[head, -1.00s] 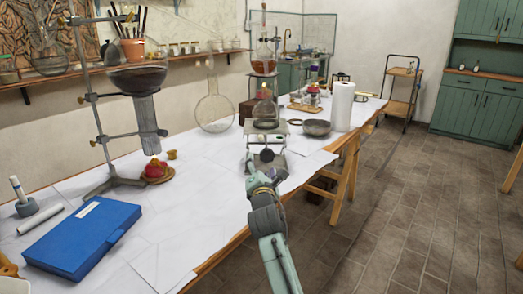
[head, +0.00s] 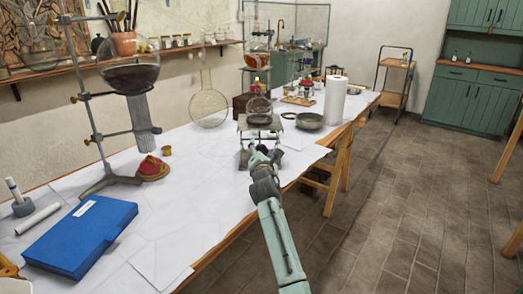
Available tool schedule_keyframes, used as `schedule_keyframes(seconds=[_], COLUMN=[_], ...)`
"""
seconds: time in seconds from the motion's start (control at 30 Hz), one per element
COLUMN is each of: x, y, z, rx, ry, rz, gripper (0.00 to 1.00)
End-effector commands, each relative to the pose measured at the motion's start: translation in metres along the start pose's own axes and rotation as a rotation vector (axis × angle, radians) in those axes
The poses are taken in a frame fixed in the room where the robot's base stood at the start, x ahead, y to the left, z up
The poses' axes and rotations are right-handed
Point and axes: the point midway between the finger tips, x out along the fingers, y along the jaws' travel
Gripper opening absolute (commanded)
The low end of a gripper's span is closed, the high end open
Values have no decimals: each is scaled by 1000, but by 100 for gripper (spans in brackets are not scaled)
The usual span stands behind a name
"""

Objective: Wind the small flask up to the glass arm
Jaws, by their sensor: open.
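The small flask (head: 259,106) is a clear round glass on top of a lab jack (head: 243,124) on the long white-covered table. A larger glass vessel with orange liquid (head: 256,60) stands above and behind it. I cannot make out the glass arm or whether the flask touches it. My gripper (head: 263,154) is at the front of the jack, low, where its dark knob is. It is open; the knob is mostly hidden, and I cannot tell whether the fingers touch it.
A shallow grey bowl (head: 309,121) and a white paper roll (head: 335,101) stand right of the jack. A large round glass flask (head: 209,108) is behind left. A stand holding a dark-filled globe (head: 128,77) and a blue case (head: 80,236) are at left.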

Motion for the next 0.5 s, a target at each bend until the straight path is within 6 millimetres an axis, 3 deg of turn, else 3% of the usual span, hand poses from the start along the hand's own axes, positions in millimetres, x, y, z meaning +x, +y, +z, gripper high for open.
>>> schedule_keyframes(seconds=[0.23,0.5], x=[0,0], y=[0,0], z=[0,0], rx=[0,0], ry=[0,0], rz=[0,0], gripper=[63,45])
